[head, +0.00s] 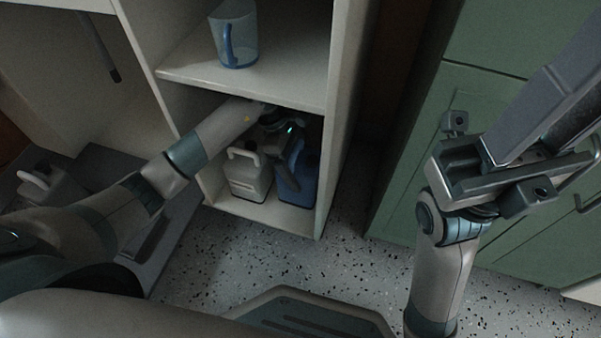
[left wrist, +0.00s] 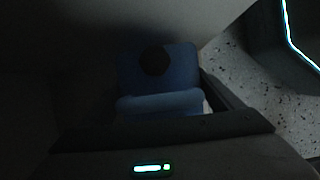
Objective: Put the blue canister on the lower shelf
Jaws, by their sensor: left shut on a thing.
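The blue canister (head: 298,184) is upright inside the lower compartment of the shelf unit, above or on the lower shelf (head: 262,211); I cannot tell whether its base touches the board. My left gripper (head: 290,155) reaches into this compartment from the left and is shut on the canister near its top. In the left wrist view the blue canister (left wrist: 183,70) shows its dark round cap and blue handle, with the dark gripper (left wrist: 160,108) across the handle.
A pale canister (head: 247,180) stands left of the blue one in the same compartment. A clear jug with a blue handle (head: 235,40) stands on the shelf above. The side panel (head: 337,120) bounds the right. Green cabinets (head: 415,150) stand farther right. Speckled floor (head: 350,240) is open in front.

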